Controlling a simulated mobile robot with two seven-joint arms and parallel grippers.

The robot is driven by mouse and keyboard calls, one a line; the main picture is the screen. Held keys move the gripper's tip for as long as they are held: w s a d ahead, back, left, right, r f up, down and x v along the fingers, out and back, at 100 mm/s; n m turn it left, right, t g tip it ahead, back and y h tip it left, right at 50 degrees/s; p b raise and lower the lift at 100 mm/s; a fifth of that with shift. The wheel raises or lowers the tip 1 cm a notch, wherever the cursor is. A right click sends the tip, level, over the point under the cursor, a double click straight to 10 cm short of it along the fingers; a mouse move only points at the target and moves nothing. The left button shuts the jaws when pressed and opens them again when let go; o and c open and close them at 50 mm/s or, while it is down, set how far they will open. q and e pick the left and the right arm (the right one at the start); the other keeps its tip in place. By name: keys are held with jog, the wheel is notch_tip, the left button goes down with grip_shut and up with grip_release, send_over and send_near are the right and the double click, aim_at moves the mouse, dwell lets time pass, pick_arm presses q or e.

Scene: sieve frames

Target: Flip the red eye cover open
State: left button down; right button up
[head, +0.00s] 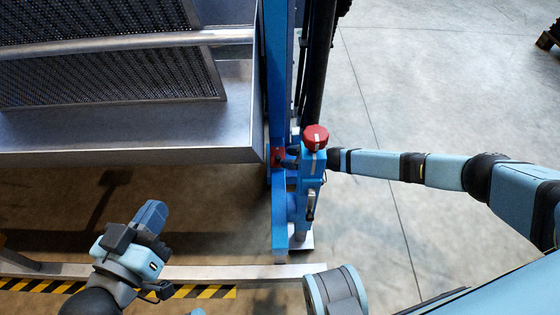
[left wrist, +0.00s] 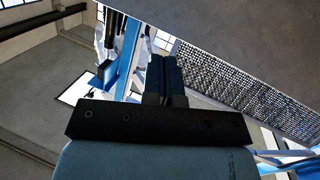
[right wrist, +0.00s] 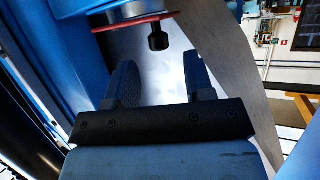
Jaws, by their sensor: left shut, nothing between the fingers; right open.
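A small red plate (head: 277,155), which looks like the red eye cover, sits on the blue post (head: 279,90) beside the metal machine in the head view. In the right wrist view, a red plate (right wrist: 128,23) shows nearly edge-on, with a black knob (right wrist: 158,39) below it. Whether it is open or closed I cannot tell. My right gripper (right wrist: 160,80) is open and empty, with the knob ahead between its fingers but apart from them. In the head view its fingers are hard to make out by the post. My left gripper (head: 152,214) is shut and empty, away at lower left; its fingers show in the left wrist view (left wrist: 165,68).
A red knob (head: 315,137) tops the blue fitting beside the post. The metal machine with perforated screens (head: 110,70) fills the upper left. A pale rail (head: 230,273) with black-and-yellow stripes runs low across the front.

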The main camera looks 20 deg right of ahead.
aim_at(278, 157)
jog(key=x, duration=0.3)
jog(key=shift+s+d+f+b, duration=0.1)
jog(key=shift+b, duration=0.3)
pick_arm(q)
jog(key=shift+w+a+r+m+t, duration=0.15)
jog(key=shift+w+a+m+t, duration=0.15)
jog(key=shift+w+m, duration=0.3)
pick_arm(e)
jog(key=shift+w+a, duration=0.3)
jog(key=shift+a, duration=0.1)
pick_arm(q)
jog(key=shift+s, duration=0.1)
pick_arm(e)
grip_shut()
